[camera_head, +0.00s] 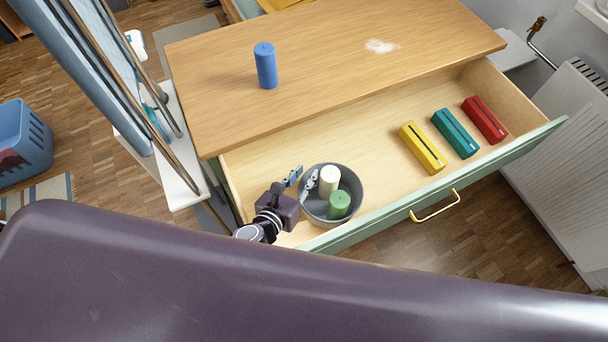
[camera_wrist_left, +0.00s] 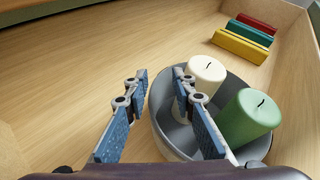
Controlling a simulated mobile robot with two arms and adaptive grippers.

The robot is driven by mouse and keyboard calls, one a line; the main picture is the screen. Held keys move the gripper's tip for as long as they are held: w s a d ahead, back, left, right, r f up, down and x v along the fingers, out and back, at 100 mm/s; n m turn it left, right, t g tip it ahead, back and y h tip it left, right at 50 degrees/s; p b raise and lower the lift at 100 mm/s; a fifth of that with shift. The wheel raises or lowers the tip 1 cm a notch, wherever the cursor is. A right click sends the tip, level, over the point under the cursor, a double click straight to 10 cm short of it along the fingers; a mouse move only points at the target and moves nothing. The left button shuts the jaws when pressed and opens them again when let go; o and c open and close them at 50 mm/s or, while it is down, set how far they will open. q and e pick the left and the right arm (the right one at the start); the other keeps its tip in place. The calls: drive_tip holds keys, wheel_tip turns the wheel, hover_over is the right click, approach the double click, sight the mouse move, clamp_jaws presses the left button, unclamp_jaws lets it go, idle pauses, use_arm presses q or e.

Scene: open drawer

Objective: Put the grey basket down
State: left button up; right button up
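The grey basket (camera_head: 355,190) is a round bowl at the near left end of the open drawer, and appears to rest on its floor. It holds a white candle (camera_head: 329,179) and a green candle (camera_head: 339,205). My left gripper (camera_head: 303,178) is at the basket's left rim with its fingers spread. In the left wrist view the gripper (camera_wrist_left: 160,73) straddles the rim of the basket (camera_wrist_left: 215,106), one finger outside and one inside. A gap shows between the fingers and the wall. My right gripper is not in view.
The drawer floor (camera_head: 375,125) is bare in the middle. Yellow (camera_head: 422,148), teal (camera_head: 455,133) and red (camera_head: 484,120) boxes lie at its right end. A blue candle (camera_head: 265,66) stands on the dresser top (camera_head: 330,50). A radiator (camera_head: 560,150) is at the right.

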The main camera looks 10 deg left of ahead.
use_arm(q)
drive_tip(key=v, duration=0.7)
drive_tip(key=shift+s, duration=0.2)
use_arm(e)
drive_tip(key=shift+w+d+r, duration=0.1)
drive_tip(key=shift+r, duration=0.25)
use_arm(q)
drive_tip(key=shift+r, duration=0.1)
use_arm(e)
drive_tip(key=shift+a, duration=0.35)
